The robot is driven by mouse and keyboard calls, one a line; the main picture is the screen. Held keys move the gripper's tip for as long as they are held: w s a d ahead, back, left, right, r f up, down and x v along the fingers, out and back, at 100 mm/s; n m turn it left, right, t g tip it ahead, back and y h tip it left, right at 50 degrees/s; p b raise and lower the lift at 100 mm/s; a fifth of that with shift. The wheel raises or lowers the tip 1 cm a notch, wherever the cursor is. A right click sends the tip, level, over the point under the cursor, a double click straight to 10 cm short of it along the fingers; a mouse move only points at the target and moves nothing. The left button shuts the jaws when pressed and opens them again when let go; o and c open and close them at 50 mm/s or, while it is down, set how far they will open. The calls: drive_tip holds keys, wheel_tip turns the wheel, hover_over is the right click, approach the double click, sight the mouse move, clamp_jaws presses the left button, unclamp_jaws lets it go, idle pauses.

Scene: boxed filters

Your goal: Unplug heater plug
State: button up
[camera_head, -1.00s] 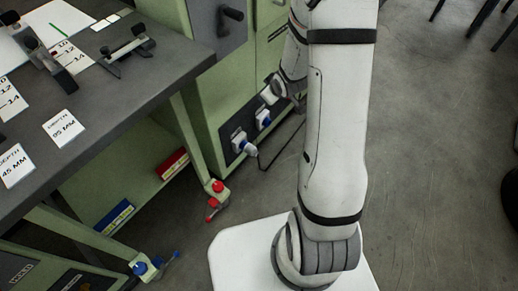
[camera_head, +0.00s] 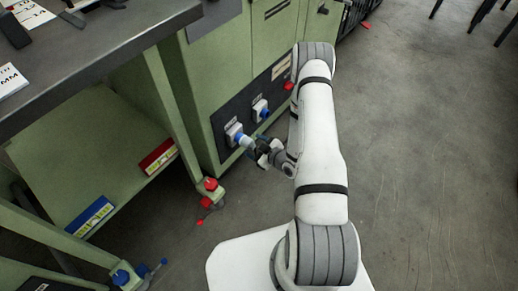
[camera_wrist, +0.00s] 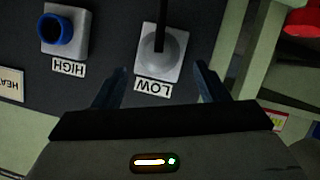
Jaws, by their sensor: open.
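The heater plug (camera_wrist: 163,55) is a pale grey round body with a black cable, seated in the socket labelled LOW (camera_wrist: 153,88) on the dark panel. In the head view the plug (camera_head: 246,142) shows white and blue at the lower socket, close to my gripper (camera_head: 260,152). In the wrist view my gripper (camera_wrist: 160,72) is open, with one dark finger on each side of the plug's lower edge. Contact with the plug cannot be told. The HIGH socket (camera_wrist: 64,30), with a blue ring, is empty.
The panel is on a green cabinet (camera_head: 225,62). A workbench (camera_head: 100,62) with a dark top stands to the left, with a red foot (camera_head: 210,185) near the cabinet. A red button (camera_head: 289,86) is farther along the panel.

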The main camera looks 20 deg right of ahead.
sight(250, 144)
drive_tip(key=b+x, duration=0.1)
drive_tip(key=x, duration=0.5)
drive_tip(key=shift+w+b, duration=0.1)
drive_tip(key=shift+b, duration=0.25)
drive_tip(key=shift+c, duration=0.6)
drive_tip(key=c, duration=1)
drive_tip(key=shift+s+d, duration=0.7)
drive_tip(key=shift+s, duration=0.35)
drive_tip(key=shift+s+d, duration=0.75)
drive_tip(key=shift+s, duration=0.3)
drive_tip(key=shift+s+d, duration=0.15)
drive_tip(key=shift+s, duration=0.1)
drive_tip(key=s+d, duration=0.5)
drive_tip(key=s, duration=0.2)
